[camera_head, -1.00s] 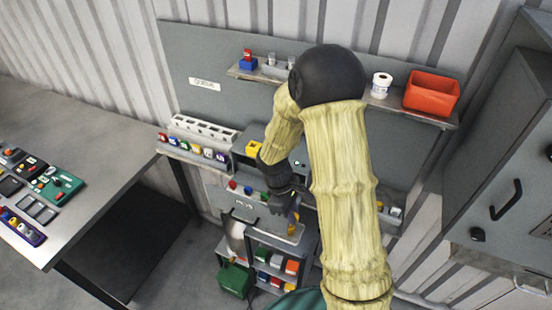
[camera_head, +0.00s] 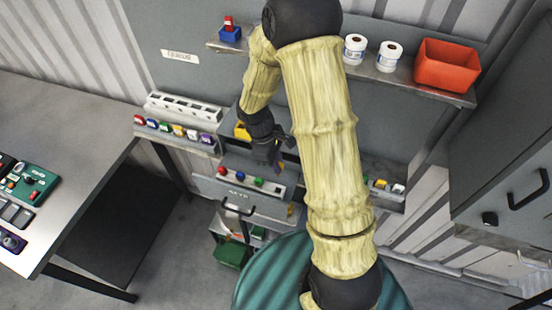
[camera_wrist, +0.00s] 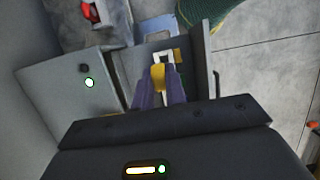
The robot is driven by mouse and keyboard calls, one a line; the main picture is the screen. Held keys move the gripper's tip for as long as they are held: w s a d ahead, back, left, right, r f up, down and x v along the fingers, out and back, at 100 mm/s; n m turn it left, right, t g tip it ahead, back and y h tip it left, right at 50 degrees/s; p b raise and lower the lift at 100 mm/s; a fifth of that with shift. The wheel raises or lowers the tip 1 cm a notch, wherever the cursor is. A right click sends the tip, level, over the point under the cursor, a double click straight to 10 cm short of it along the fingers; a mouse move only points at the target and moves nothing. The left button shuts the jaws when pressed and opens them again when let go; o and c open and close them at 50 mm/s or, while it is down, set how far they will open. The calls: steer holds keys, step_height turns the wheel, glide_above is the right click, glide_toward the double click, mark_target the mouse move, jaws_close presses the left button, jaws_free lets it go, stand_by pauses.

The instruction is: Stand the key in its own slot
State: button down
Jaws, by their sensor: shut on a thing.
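My gripper (camera_head: 270,157) is in front of the grey back panel, just above the key rack (camera_head: 238,191), which carries red, blue and green knobs. In the wrist view my gripper (camera_wrist: 159,90) has its two dark purplish fingers closed on a small yellow piece, the key (camera_wrist: 158,78). Most of the key is hidden between the fingers. Beyond it is a pale square frame (camera_wrist: 164,55) with a dark middle; I cannot tell whether it is the key's slot or whether the key touches it.
A white slotted rack (camera_head: 185,107) stands behind a row of coloured blocks at left. A shelf above holds a red bin (camera_head: 445,65) and white rolls (camera_head: 389,56). A grey cabinet (camera_head: 508,150) is at right. A workbench (camera_head: 70,130) is at left.

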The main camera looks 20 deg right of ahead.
steer(key=shift+f, duration=0.1)
steer(key=shift+w+f, duration=0.1)
steer(key=shift+f, duration=0.1)
step_height(320, 180, down, 7)
steer(key=b, duration=0.6)
steer(key=shift+f, duration=0.15)
steer(key=shift+b, duration=0.3)
stand_by(0.4)
steer(key=shift+f+b, duration=0.45)
steer(key=shift+f, duration=0.2)
steer(key=shift+f+b, duration=0.45)
steer(key=shift+f, duration=0.2)
steer(key=shift+f+b, duration=0.5)
steer(key=shift+f, duration=0.15)
